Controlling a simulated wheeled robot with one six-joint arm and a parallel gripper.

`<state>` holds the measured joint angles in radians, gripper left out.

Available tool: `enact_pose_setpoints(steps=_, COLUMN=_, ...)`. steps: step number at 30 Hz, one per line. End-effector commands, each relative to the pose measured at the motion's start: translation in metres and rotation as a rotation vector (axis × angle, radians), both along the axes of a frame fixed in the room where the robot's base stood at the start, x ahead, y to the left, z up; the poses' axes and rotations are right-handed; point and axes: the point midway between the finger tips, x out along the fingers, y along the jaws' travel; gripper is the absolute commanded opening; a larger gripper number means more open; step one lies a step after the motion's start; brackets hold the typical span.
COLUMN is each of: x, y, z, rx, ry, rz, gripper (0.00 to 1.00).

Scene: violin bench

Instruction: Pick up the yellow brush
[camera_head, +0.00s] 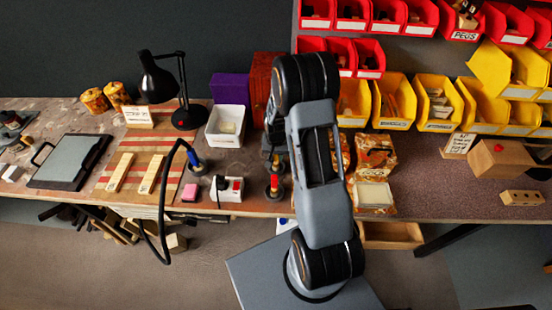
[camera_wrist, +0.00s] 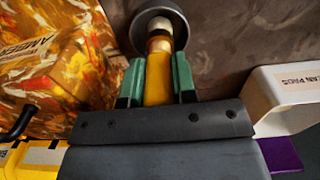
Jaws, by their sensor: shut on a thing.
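The yellow brush (camera_wrist: 157,82) shows in the wrist view as a yellow handle with a pale band at its far end. My gripper (camera_wrist: 158,75) has its two green fingers shut on the handle, one on each side. Beyond the fingers the pale end meets a dark round base (camera_wrist: 172,12). I cannot tell whether the brush rests in that base or is raised from it. In the head view my arm hides most of my gripper, and I cannot make out the yellow brush there.
A red-handled tool (camera_head: 274,186) and a blue-handled tool (camera_head: 194,160) stand on the bench near my arm. A white box (camera_head: 212,130) is to the left, labelled in the wrist view (camera_wrist: 289,86). An amber-patterned bag (camera_wrist: 60,50) lies close to my gripper.

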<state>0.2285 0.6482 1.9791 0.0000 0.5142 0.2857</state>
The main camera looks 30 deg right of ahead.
Motion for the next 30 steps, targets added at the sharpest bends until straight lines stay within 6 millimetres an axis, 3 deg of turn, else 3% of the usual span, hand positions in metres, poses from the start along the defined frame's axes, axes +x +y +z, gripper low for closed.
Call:
enact_pose_setpoints(steps=5, x=0.001, y=0.0, z=0.012, rx=-0.001, ry=-0.003, rz=0.0, gripper=0.02)
enact_pose_setpoints(steps=9, x=0.001, y=0.001, z=0.033, rx=-0.001, ry=-0.005, rz=0.001, gripper=0.02)
enact_pose_setpoints(steps=18, x=0.001, y=0.051, z=0.089, rx=-0.001, ry=-0.008, rz=0.006, gripper=0.02)
enact_pose_setpoints(steps=24, x=-0.001, y=0.095, z=0.107, rx=-0.001, ry=-0.003, rz=0.006, gripper=0.02)
enact_pose_setpoints(steps=30, x=-0.001, y=0.123, z=0.12, rx=0.0, ry=-0.002, rz=0.003, gripper=0.02)
